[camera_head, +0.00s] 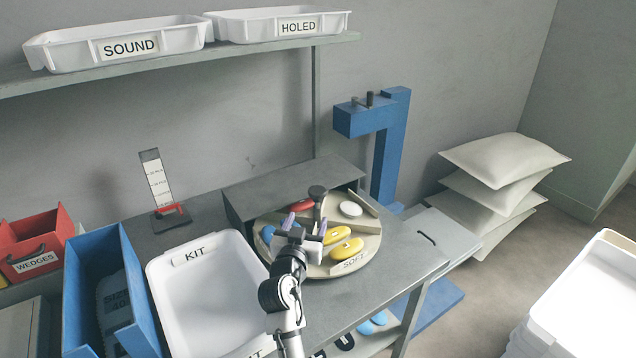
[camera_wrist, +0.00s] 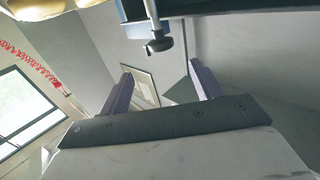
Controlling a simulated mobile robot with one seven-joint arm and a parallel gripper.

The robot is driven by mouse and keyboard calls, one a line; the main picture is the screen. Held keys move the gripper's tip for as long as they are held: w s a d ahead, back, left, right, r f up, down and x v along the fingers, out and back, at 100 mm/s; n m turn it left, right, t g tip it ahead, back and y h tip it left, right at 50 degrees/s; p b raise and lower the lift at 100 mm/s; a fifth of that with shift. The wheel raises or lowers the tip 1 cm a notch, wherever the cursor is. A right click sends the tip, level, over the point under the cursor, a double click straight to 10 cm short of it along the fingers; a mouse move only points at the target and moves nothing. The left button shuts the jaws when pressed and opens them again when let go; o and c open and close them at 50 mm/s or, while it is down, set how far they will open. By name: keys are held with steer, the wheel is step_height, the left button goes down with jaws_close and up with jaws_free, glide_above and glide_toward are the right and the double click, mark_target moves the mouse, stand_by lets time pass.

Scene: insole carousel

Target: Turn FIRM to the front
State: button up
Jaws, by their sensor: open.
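The round tan carousel (camera_head: 372,243) sits on the grey bench, partly under a grey cover (camera_head: 295,187). Its front section carries the label SOFT (camera_head: 355,262) and holds yellow pads (camera_head: 346,249). A white pad (camera_head: 350,209), a red pad (camera_head: 302,204) and a blue pad (camera_head: 267,234) lie in other sections. No FIRM label shows. A dark knob on a post (camera_head: 317,193) stands above the carousel; a dark post also shows in the wrist view (camera_wrist: 155,22). My gripper (camera_head: 305,225), purple-fingered, is open and empty over the carousel's near left part. Its fingers also show in the wrist view (camera_wrist: 163,84).
A white KIT tray (camera_head: 205,300) stands left of the carousel, beside a blue bin (camera_head: 105,290) and a red WEDGES bin (camera_head: 35,245). A scale stand (camera_head: 160,190) is behind. A blue post (camera_head: 388,150) rises at the right. SOUND and HOLED trays sit on the shelf.

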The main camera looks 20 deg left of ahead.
mark_target(316, 197)
steer(key=w+p, duration=0.1)
steer(key=w, duration=0.3)
steer(key=w+a+p, duration=0.1)
steer(key=w, duration=0.4)
steer(key=w+p, duration=0.2)
steer(key=w, duration=0.2)
steer(key=shift+w+a+r, duration=0.1)
steer(key=shift+w+a, duration=0.1)
steer(key=shift+a, duration=0.2)
steer(key=c, duration=1.3)
steer(key=shift+d, duration=0.1)
